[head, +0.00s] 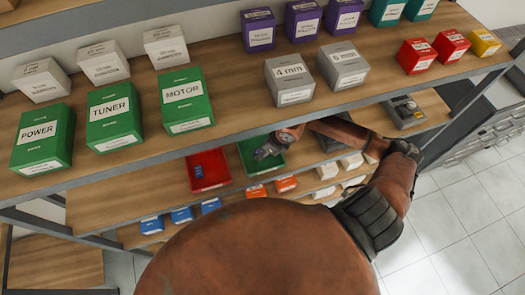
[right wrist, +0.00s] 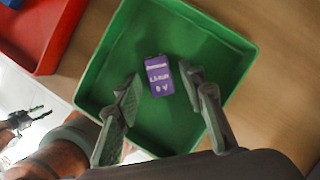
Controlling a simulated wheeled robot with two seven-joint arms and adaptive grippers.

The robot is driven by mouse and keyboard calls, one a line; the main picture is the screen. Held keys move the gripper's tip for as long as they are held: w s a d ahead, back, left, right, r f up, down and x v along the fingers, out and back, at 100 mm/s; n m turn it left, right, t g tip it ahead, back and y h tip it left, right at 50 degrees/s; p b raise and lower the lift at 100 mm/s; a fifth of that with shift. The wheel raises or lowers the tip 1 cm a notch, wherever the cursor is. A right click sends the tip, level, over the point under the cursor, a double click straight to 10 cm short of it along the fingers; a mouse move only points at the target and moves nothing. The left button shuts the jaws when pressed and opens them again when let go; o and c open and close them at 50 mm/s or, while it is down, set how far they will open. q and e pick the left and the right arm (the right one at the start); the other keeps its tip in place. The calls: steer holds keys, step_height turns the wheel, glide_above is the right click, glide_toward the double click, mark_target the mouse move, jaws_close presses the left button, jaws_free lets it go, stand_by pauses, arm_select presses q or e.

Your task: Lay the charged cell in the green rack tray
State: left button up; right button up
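The green tray (head: 246,152) stands on a lower shelf, right of a red tray. A purple cell (right wrist: 158,76) with white print, "9 V" at its lower end, lies on the green tray's floor (right wrist: 215,62) in the right wrist view. My right gripper (right wrist: 160,75) is open over the tray, one finger on each side of the cell, with a small gap showing on both sides. In the head view my right gripper (head: 266,153) reaches into the green tray. A dark claw-like part at the left of the right wrist view may be my left gripper (right wrist: 38,113); its opening is unclear.
The red tray (head: 208,170) beside the green one holds a small blue item (head: 198,171). A shelf above, with green (head: 115,115), grey (head: 289,80) and red boxes, overhangs the trays. A grey bin (head: 404,112) stands right.

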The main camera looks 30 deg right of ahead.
steer(key=shift+r, duration=0.1)
steer(key=shift+r, duration=0.25)
steer(key=shift+b+v, duration=0.45)
steer(key=shift+v, duration=0.8)
steer(key=s+d, duration=0.2)
steer(key=s, duration=0.1)
steer(key=s+d+b, duration=0.1)
steer(key=s, duration=0.2)
steer(key=s+d, duration=0.2)
steer(key=s, duration=0.1)
steer(key=shift+d+b, duration=0.3)
steer(key=shift+s+d, duration=0.4)
steer(key=shift+s, duration=0.3)
